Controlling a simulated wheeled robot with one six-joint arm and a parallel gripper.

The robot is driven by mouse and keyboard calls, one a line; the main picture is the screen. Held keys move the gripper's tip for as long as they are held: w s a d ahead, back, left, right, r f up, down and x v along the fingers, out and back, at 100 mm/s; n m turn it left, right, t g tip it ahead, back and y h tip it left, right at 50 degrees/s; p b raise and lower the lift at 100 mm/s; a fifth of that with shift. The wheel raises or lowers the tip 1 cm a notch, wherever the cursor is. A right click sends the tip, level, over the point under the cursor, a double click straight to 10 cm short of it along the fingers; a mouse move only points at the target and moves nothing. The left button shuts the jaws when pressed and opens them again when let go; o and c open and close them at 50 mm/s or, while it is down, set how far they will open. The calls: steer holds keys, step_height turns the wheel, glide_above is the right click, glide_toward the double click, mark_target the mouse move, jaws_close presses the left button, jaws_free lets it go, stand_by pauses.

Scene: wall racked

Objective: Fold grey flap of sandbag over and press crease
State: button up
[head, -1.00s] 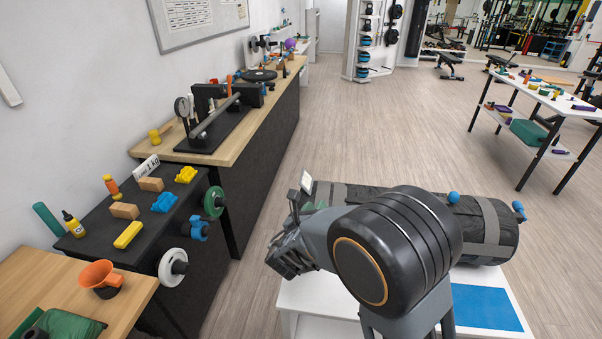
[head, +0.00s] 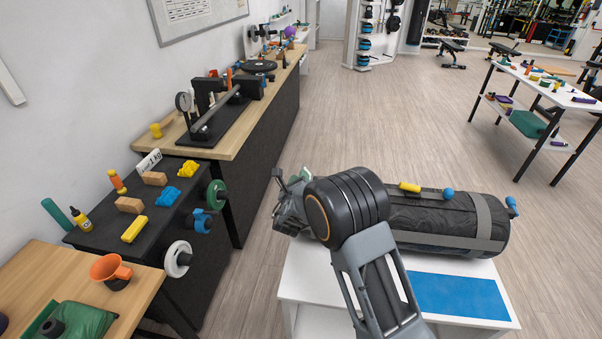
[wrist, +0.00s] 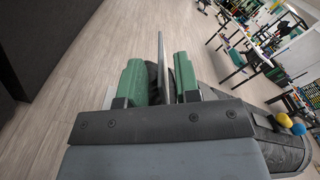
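The black sandbag (head: 450,216) lies on its side on a white table, with grey bands around it; it also shows at the right of the wrist view (wrist: 288,152). My gripper (head: 288,200) is at the sandbag's left end, partly hidden by my own arm in the head view. In the wrist view my gripper (wrist: 160,82) has its green fingers apart. A thin grey upright piece, which looks like the flap (wrist: 161,65), stands between them with a gap on each side. I cannot make out the flap in the head view.
A yellow piece (head: 410,187) and a blue ball (head: 448,194) sit on top of the sandbag. A blue mat (head: 460,297) lies on the white table (head: 300,274) in front. A black bench with weights (head: 110,228) stands to the left, across clear floor.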

steer(key=shift+w+d, duration=0.2)
steer(key=shift+w, duration=0.7)
steer(key=shift+c, duration=0.2)
jaws_close()
